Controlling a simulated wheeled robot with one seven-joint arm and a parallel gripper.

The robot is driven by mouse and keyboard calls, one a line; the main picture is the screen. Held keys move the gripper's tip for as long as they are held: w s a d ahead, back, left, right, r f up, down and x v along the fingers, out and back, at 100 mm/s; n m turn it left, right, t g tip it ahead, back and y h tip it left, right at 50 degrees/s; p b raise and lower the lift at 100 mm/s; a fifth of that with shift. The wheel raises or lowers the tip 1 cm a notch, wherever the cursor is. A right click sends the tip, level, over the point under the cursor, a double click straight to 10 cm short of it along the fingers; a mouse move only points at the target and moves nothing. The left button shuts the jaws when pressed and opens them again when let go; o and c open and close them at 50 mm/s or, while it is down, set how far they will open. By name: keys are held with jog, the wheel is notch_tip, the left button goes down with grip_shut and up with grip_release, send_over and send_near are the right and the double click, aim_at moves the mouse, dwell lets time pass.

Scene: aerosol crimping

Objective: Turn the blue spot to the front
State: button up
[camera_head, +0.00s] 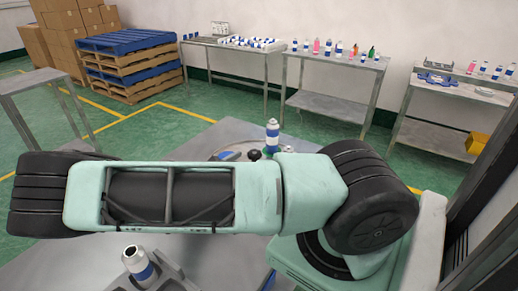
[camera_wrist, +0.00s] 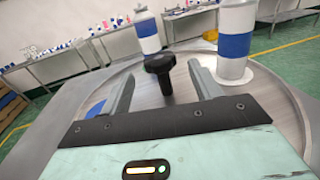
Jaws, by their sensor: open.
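A round grey turntable (camera_wrist: 284,112) fills the middle of the wrist view, with a black knob (camera_wrist: 160,66) standing up from it. The blue spot (camera_wrist: 95,108) lies on the turntable at the left, partly hidden by my gripper's left finger. My gripper (camera_wrist: 160,73) is open, with one finger on each side of the knob; I cannot tell whether either finger touches it. A white can with a blue band (camera_wrist: 236,45) stands on the disc at the right. In the head view my arm hides most of the turntable, but the knob (camera_head: 254,155) shows.
Another blue-banded can (camera_wrist: 147,35) stands on the far side. Nearer the head camera, a silver-topped can (camera_head: 136,262) sits in a grey fixture. Side tables with bottles (camera_head: 335,105) line the back wall. Stacked pallets (camera_head: 130,65) stand back left. Green floor is open between.

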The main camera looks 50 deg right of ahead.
aim_at(260, 152)
jog(key=d, duration=0.2)
jog(key=d+p, duration=0.1)
jog(key=d, duration=0.4)
jog(key=shift+s+d+p, duration=0.2)
jog(key=shift+s+p, duration=0.2)
grip_shut()
